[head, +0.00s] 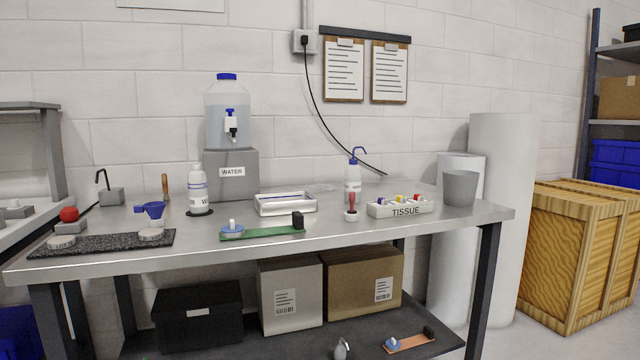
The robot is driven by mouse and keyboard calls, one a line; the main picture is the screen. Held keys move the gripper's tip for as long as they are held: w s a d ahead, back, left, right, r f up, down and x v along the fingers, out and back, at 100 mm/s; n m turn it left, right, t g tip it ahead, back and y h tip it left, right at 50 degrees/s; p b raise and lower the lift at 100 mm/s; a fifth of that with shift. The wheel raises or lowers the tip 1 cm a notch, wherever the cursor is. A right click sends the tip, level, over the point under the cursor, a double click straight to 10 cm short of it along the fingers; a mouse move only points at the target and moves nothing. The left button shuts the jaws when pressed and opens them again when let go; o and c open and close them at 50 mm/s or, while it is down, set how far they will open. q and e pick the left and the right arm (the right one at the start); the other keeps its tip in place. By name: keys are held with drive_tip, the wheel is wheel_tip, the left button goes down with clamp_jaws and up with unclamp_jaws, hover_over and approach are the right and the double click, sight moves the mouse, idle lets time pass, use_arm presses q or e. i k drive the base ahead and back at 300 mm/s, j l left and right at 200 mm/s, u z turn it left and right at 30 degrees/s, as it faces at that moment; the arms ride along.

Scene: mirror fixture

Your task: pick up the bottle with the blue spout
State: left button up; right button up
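The bottle with the blue spout (353,180) stands upright towards the back of the metal table (335,228), right of its middle. It is white, with a thin bent blue spout on top. A red-handled stamp-like item (351,207) stands just in front of it and hides part of its lower body. Another white bottle (198,190) with a white top and blue bands stands further left on a dark round pad. Neither of my grippers shows in the head view.
A grey cup (460,190) stands near the right end. A water tank (228,112) sits on a grey block behind. A black cable hangs behind the bottle.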

sight(353, 172)
drive_tip(key=i+l+u, duration=0.2)
drive_tip(key=l, duration=0.35)
drive_tip(key=l+u, duration=0.25)
drive_tip(key=l, duration=0.3)
drive_tip(key=l+u, duration=0.25)
drive_tip(key=l, duration=2)
